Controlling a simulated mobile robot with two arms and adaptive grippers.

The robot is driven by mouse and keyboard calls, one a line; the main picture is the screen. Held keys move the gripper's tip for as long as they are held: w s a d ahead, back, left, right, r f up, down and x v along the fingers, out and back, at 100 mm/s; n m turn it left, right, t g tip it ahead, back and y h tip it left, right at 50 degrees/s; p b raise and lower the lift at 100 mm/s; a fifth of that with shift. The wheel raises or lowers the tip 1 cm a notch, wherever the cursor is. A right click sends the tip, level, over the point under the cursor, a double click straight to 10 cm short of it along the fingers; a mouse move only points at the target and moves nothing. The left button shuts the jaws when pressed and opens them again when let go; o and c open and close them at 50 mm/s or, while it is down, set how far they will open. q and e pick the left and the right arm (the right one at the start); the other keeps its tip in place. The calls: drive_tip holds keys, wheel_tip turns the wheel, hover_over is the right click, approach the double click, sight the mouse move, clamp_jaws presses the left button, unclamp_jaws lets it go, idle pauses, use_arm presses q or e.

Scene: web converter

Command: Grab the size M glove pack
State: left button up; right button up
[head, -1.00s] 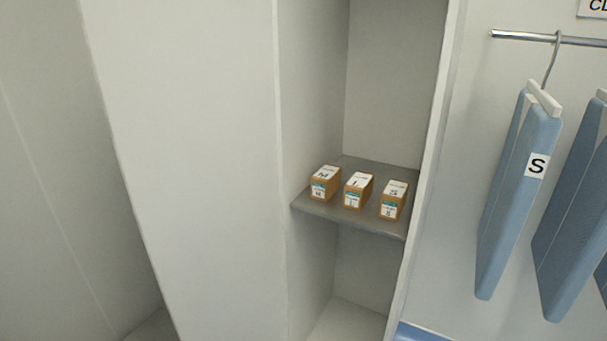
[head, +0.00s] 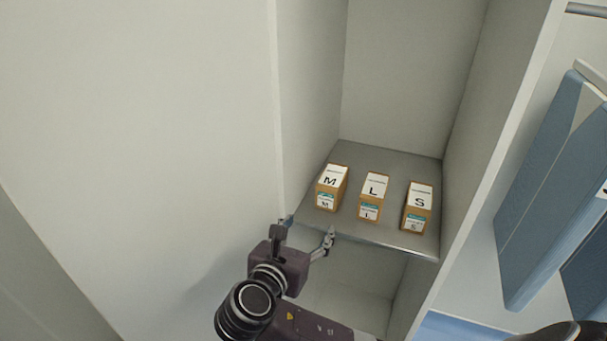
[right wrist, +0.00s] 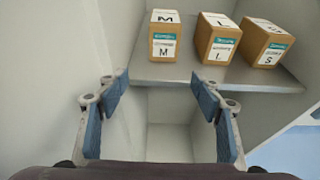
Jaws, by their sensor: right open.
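The size M glove pack (head: 331,187) is a small brown box with a white top marked M. It stands at the left end of a grey shelf (head: 390,153). It also shows in the right wrist view (right wrist: 164,42), at the top, ahead of the fingers. My right gripper (head: 306,231) is open and empty, in front of the shelf's front edge and just below and left of the M pack, not touching it. The open fingers also show in the right wrist view (right wrist: 160,100). My left gripper is not in view.
The L pack (head: 372,197) stands right of the M pack, and the S pack (head: 418,207) stands further right, with gaps between them. The cabinet's side wall (head: 305,110) is close on the left. Blue garments (head: 555,180) hang to the right.

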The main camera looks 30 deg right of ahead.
sight(326, 198)
drive_tip(key=w+d, duration=0.2)
drive_tip(key=d, duration=0.1)
drive_tip(key=w+d, duration=0.1)
drive_tip(key=d, duration=0.1)
drive_tip(key=shift+r, duration=0.4)
drive_tip(key=x, duration=0.2)
drive_tip(key=r+x, duration=0.1)
drive_tip(key=x, duration=0.1)
drive_tip(key=shift+w+p, duration=0.25)
drive_tip(key=shift+p, duration=0.15)
drive_tip(key=shift+w+d, duration=0.25)
drive_tip(key=shift+d, duration=0.1)
drive_tip(key=x, duration=0.6)
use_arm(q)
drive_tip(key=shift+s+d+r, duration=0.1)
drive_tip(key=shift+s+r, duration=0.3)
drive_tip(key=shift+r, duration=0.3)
use_arm(e)
drive_tip(key=c, duration=1.3)
